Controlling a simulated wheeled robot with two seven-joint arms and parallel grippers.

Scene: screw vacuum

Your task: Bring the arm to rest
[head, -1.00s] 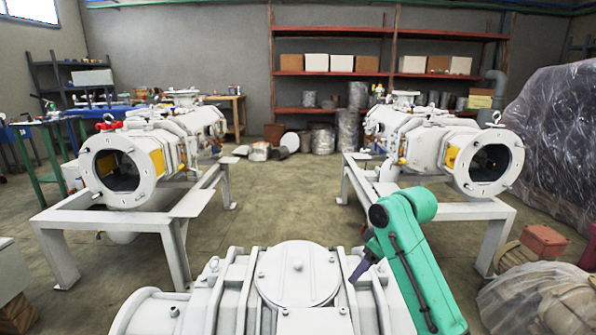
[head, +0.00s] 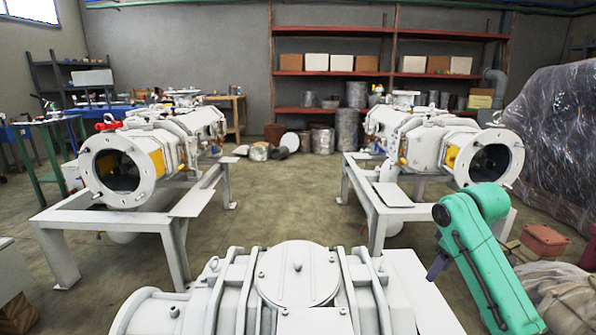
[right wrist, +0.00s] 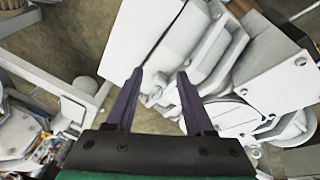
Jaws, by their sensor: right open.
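My right arm is green and comes in at the lower right of the head view. Its right gripper (head: 437,266) shows as a small dark purple finger pointing down, to the right of the nearest white vacuum pump (head: 298,275). In the right wrist view the two purple fingers (right wrist: 159,76) stand apart with nothing between them. Beyond them the white pump housing (right wrist: 265,85) and a flat white plate (right wrist: 137,38) show. My left gripper is in neither view.
White pumps on frames stand at the left (head: 125,165) and right (head: 425,140). Plastic-wrapped goods (head: 560,140) and a red box (head: 545,240) are at the right. A red shelf (head: 335,72) stands at the back. The floor between the frames is mostly clear.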

